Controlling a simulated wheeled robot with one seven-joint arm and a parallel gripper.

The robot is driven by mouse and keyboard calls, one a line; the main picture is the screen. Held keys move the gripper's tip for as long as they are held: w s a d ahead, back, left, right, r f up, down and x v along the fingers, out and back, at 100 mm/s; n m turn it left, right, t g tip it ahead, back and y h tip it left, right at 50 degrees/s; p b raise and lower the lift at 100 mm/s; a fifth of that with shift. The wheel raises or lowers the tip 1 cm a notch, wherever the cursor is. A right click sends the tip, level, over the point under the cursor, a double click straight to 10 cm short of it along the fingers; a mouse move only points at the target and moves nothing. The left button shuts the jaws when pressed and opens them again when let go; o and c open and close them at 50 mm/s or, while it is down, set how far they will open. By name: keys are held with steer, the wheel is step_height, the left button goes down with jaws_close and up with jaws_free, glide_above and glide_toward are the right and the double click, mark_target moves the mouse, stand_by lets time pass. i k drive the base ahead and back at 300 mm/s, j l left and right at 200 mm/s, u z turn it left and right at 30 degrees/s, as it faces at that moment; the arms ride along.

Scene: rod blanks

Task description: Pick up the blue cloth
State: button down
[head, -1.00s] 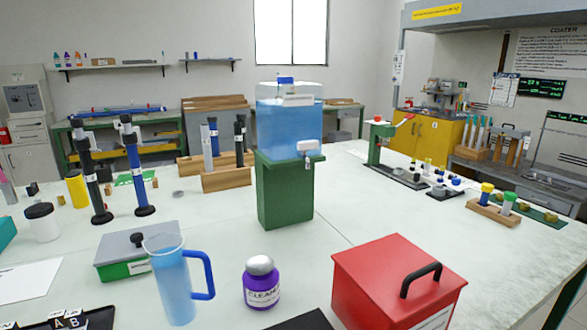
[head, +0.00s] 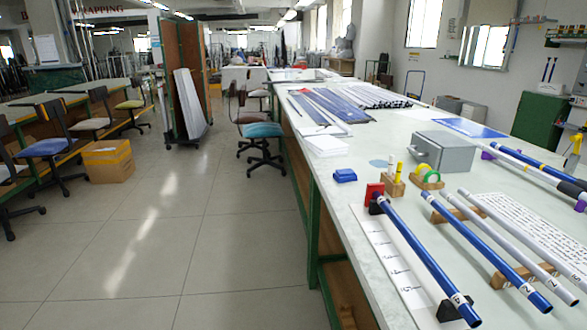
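A small folded-looking blue item (head: 345,175), which may be the blue cloth, lies on the long pale workbench (head: 345,208) near its left edge. It is too small to tell for sure that it is cloth. A flat blue sheet (head: 470,127) also lies on the bench farther back to the right; its material is unclear. My gripper is not in view.
Right of the blue item are a red block (head: 374,192), pen holder (head: 393,185), tape dispenser (head: 426,178) and grey box (head: 443,152). Blue and white rods (head: 424,255) rest on supports in front. Chairs (head: 262,132) stand left of the bench; the aisle floor (head: 190,230) is clear.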

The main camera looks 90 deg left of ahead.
mark_target(343, 175)
steer(key=u, duration=2.2)
steer(key=i+j+u, duration=0.1)
steer(key=i+j, duration=0.15)
steer(key=i, duration=0.3)
steer(key=i+j+u, duration=0.1)
steer(key=i+j, duration=0.15)
steer(key=i, duration=0.3)
steer(key=i+j+u, duration=0.1)
steer(key=i, duration=0.5)
steer(key=i+j+u, duration=0.1)
steer(key=i, duration=0.45)
steer(key=j, duration=0.1)
